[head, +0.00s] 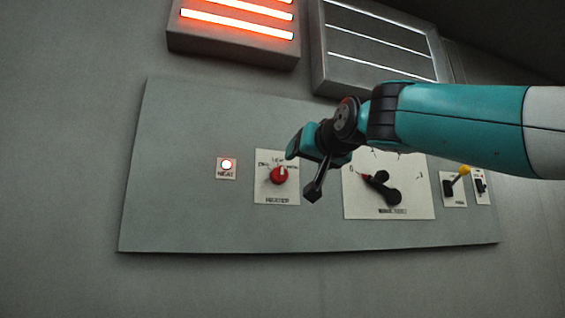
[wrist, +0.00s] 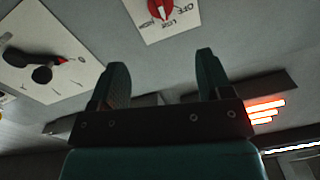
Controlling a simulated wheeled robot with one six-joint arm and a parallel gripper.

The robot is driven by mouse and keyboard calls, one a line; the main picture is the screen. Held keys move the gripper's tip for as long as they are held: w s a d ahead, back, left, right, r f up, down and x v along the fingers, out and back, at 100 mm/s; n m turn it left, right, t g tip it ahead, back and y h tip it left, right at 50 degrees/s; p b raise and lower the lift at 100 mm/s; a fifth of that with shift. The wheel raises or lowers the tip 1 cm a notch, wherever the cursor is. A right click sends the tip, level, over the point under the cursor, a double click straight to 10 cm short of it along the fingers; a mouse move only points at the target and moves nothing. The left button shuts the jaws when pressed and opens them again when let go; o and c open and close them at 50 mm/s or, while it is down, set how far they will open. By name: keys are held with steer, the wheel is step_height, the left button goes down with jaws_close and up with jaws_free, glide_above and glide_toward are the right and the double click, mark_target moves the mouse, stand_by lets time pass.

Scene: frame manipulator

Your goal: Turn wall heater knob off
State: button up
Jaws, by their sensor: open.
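The red heater knob (head: 278,175) sits on a white plate (head: 262,194) on the grey wall panel. Its white mark points roughly up, near the middle label, which looks like LOW. The wrist view is upside down and shows the knob (wrist: 160,7) cut by its top edge, with OFF to its right. My gripper (head: 302,172) is open and empty, just right of the knob in the head view. In the wrist view my gripper (wrist: 161,66) has its two fingers apart, with the knob beyond the gap. No contact shows.
A lit HEAT lamp (head: 227,165) is left of the knob. A black dial (head: 384,190) and a yellow-tipped lever (head: 461,173) are to the right. The panel below the knob is clear.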

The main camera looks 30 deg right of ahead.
mark_target(283, 174)
steer(key=p+x, duration=0.7)
steer(key=x, duration=0.7)
steer(key=shift+w+a+r, duration=0.1)
steer(key=shift+w+r, duration=0.05)
steer(key=shift+w+p, duration=0.3)
steer(key=shift+w, duration=0.2)
steer(key=shift+f, duration=0.2)
steer(key=c, duration=0.9)
